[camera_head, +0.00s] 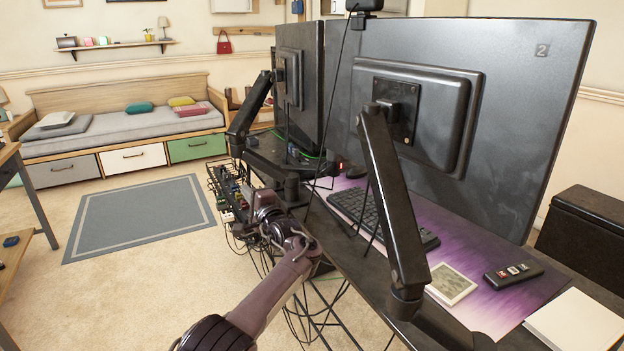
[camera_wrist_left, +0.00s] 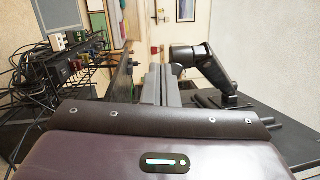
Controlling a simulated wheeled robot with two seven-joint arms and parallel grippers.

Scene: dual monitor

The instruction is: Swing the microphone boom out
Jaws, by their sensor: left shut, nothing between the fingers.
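I cannot pick out a microphone or its boom for certain in either view. Two black jointed arms show behind the monitors: a near one (camera_head: 392,205) at the large monitor (camera_head: 475,95) and a far one (camera_head: 250,112) at the far monitor (camera_head: 301,80). A black jointed arm (camera_wrist_left: 205,62) also stands right of the fingers in the left wrist view; I cannot tell which arm it is. My left gripper (camera_head: 264,203) is at the desk's back edge, beside the far arm's base. Its grey fingers (camera_wrist_left: 160,85) are shut and empty. My right gripper is not in view.
A cable rack (camera_head: 232,190) with hanging cables is close to my left gripper, also in the left wrist view (camera_wrist_left: 75,62). On the desk are a keyboard (camera_head: 375,215), a remote (camera_head: 513,275) and a notepad (camera_head: 577,322). The carpet left of the desk is open.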

